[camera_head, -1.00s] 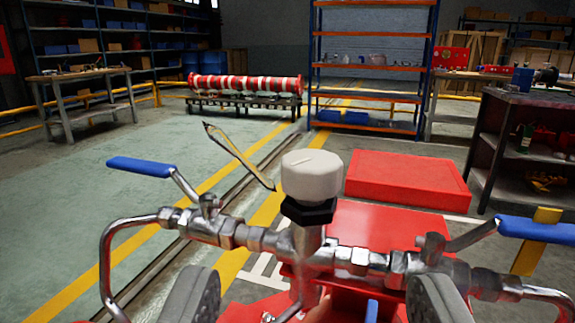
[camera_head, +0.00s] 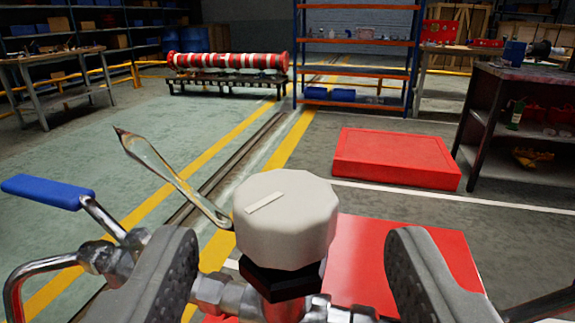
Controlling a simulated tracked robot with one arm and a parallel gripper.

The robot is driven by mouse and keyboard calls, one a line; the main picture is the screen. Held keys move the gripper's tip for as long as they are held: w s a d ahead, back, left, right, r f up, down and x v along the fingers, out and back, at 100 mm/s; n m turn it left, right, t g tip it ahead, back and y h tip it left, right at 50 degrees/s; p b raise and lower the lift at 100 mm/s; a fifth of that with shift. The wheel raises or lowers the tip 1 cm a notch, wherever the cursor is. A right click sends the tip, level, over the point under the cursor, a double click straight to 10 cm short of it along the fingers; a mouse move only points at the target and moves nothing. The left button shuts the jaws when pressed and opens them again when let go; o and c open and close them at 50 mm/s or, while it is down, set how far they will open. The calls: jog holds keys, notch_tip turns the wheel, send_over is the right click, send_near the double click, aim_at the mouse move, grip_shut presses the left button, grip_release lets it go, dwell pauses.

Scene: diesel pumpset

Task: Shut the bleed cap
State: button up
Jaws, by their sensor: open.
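The bleed cap (camera_head: 287,228) is a white faceted knob with a raised pointer mark on top, in the lower middle of the view. It sits on a black hex collar (camera_head: 282,281) above the metal pipe fittings. A thin yellowish jet of liquid (camera_head: 165,170) comes from the cap's left side and arcs up to the left. My gripper (camera_head: 287,265) is open, with one grey padded finger on each side of the cap. Both fingers look apart from the cap, with a gap on each side. The fingers hide parts of the pipework.
A blue-handled valve lever (camera_head: 45,191) with a curved pipe stands at the left, close to my left finger. A red block (camera_head: 395,158) lies beyond on the floor. A dark workbench (camera_head: 520,130) stands at the right. The floor behind is largely clear.

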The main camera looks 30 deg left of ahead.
aim_at(299, 246)
jog(key=shift+x, duration=1.8)
jog(key=shift+w+a+r, duration=0.1)
jog(key=shift+w, duration=0.15)
jog(key=shift+w+a, duration=0.2)
jog(key=shift+a, duration=0.1)
